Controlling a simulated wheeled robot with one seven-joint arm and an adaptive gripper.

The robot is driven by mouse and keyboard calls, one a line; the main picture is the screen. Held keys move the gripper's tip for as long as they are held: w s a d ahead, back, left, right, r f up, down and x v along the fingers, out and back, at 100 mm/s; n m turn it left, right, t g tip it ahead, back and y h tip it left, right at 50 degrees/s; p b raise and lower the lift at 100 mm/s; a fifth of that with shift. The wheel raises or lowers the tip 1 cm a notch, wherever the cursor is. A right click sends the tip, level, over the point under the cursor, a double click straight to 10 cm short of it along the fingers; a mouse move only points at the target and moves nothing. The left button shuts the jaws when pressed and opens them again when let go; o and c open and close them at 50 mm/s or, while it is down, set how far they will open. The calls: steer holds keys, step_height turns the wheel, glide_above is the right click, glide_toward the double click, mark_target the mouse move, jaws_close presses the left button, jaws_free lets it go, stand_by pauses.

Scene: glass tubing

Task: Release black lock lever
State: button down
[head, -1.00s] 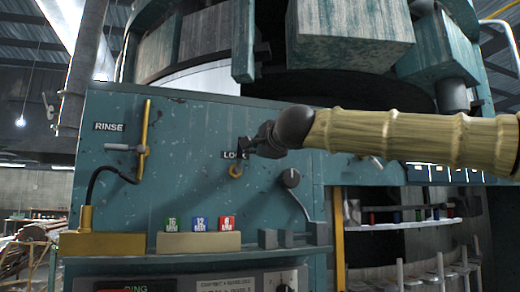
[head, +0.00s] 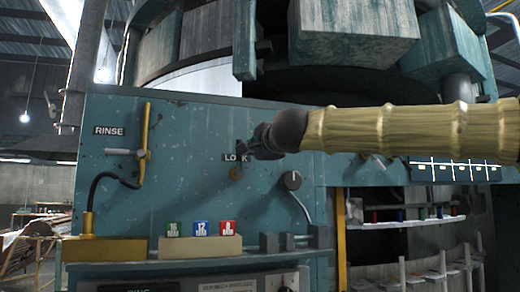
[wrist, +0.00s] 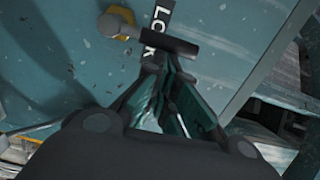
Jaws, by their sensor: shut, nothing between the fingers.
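In the wrist view, my gripper (wrist: 165,70) is shut and empty; contact with the lever cannot be told.
A RINSE lever (head: 143,130) with a yellow handle stands left on the panel. A dark knob (head: 292,180) is right of the lock. Green, blue and red blocks (head: 200,229) sit on a ledge below. Large teal blocks (head: 350,35) overhang above my arm.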

steer(key=shift+s+a, duration=0.1)
steer(key=shift+a, duration=0.05)
steer(key=s+d+b, duration=0.1)
steer(key=s+d, duration=0.7)
steer(key=shift+d, duration=0.2)
stand_by(0.4)
